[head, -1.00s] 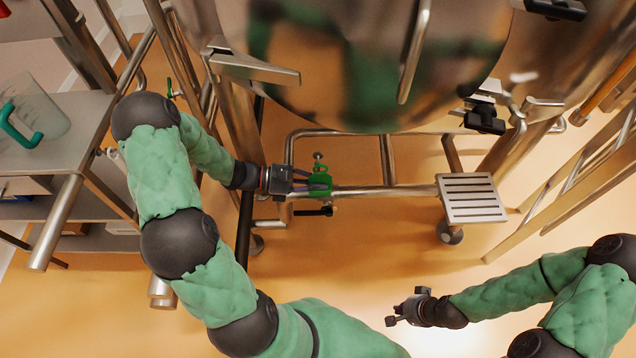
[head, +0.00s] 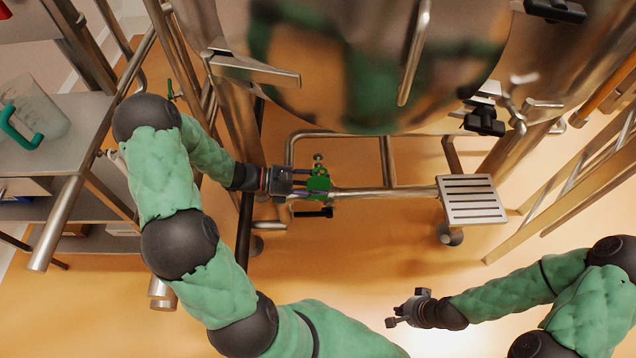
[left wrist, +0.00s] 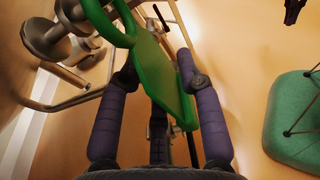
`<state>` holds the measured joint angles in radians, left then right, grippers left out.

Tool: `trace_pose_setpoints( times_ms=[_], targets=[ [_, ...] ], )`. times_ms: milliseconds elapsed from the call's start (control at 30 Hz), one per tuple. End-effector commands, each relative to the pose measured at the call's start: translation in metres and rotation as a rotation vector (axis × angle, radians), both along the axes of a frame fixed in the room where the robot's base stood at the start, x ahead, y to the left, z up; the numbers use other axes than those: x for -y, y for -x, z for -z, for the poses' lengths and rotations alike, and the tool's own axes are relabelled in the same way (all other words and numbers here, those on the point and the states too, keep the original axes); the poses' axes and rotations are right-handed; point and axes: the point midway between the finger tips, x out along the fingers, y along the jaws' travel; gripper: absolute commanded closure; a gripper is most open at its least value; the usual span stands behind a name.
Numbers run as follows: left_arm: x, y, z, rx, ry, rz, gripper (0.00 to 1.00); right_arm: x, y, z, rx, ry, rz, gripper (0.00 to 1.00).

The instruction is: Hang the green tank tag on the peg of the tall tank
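The green tank tag (head: 318,184) is at the steel frame below the large steel tank (head: 460,30). In the left wrist view the tag (left wrist: 165,75) has its flat plate between my left fingers and its loop at upper left. The loop appears to be around a steel peg with round discs (left wrist: 55,38); the peg also shows above the tag in the head view (head: 318,160). My left gripper (head: 304,183) is open, its fingers spread either side of the plate; contact is unclear. My right gripper (head: 391,322) is away at lower right, apparently empty; its finger opening is unclear.
A black-handled fitting (head: 313,212) is just below the tag. A slotted steel step (head: 472,199) stands to the right, with a ladder (head: 580,185) beyond it. A shelf cart with a clear jug (head: 38,112) is at left. The orange floor at lower middle is clear.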

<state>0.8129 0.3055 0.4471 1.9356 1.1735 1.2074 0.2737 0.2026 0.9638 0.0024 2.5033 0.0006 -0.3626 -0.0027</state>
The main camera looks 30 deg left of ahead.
Motion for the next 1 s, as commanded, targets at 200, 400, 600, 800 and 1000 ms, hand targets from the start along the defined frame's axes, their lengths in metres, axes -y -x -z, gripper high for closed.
trace_pose_setpoints(
  times_ms=[200, 400, 600, 800, 1000],
  targets=[
    [-0.006, 0.003, -0.001, 0.001, -0.002, -0.002, 0.65, 0.0, 0.0, 0.0, 0.0, 0.0, 0.0, 1.0],
    [-0.033, 0.018, -0.007, 0.0, -0.004, -0.006, 0.65, 0.0, 0.0, 0.0, 0.0, 0.0, 0.0, 1.0],
    [-0.066, 0.039, -0.015, 0.001, -0.003, -0.005, 0.65, 0.0, 0.0, 0.0, 0.0, 0.0, 0.0, 1.0],
    [-0.091, 0.054, -0.021, 0.0, -0.003, -0.003, 0.65, 0.0, 0.0, 0.0, 0.0, 0.0, 0.0, 1.0],
    [-0.1, 0.061, -0.024, 0.0, 0.0, 0.0, 0.65, 0.0, 0.0, 0.0, 0.0, 0.0, 0.0, 1.0]
  ],
)
